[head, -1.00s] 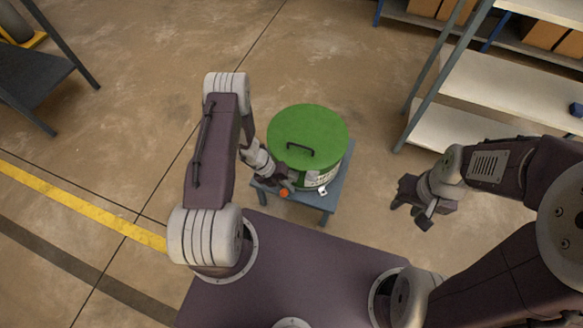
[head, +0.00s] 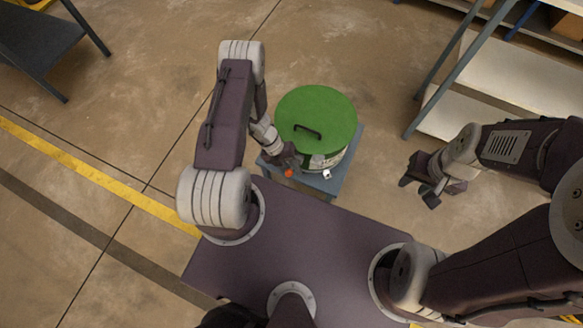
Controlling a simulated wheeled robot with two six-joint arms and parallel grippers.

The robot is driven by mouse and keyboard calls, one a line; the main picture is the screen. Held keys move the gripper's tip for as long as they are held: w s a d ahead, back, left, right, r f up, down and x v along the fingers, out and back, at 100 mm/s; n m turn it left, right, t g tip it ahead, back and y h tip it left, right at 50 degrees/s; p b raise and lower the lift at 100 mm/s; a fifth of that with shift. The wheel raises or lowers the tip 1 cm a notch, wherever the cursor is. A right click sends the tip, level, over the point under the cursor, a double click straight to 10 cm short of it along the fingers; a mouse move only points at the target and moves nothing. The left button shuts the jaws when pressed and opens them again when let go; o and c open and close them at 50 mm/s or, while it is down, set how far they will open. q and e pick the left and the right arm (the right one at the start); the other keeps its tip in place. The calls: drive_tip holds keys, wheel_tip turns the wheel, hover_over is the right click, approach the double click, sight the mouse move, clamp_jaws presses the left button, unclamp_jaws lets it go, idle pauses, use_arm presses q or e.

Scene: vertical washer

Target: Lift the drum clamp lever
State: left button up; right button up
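A drum with a green lid (head: 318,112) and a dark handle (head: 307,132) on top stands upright on a small blue-grey table (head: 344,178). A small orange-red piece (head: 289,173) shows low at the drum's front left, beside my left gripper (head: 290,164). I cannot tell whether it is the tip of the clamp lever; the lever is not clearly seen. The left gripper is close to the drum's side, and its fingers are too small and hidden to read. My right gripper (head: 422,186) is open and empty, to the right of the table and apart from the drum.
A shelf rack (head: 478,70) with pale boards stands at the upper right. A dark table (head: 45,45) stands at the upper left. A yellow floor line (head: 95,182) runs along the left. The floor between the drum and the rack is clear.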

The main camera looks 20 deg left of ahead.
use_arm(q)
drive_tip(key=shift+w, duration=0.1)
drive_tip(key=shift+w+a+r, duration=0.1)
drive_tip(key=shift+a+r, duration=0.05)
drive_tip(key=shift+r, duration=0.05)
drive_tip(key=p+v, duration=0.2)
drive_tip(key=v, duration=0.6)
drive_tip(key=shift+r, duration=0.25)
drive_tip(key=shift+a, duration=0.1)
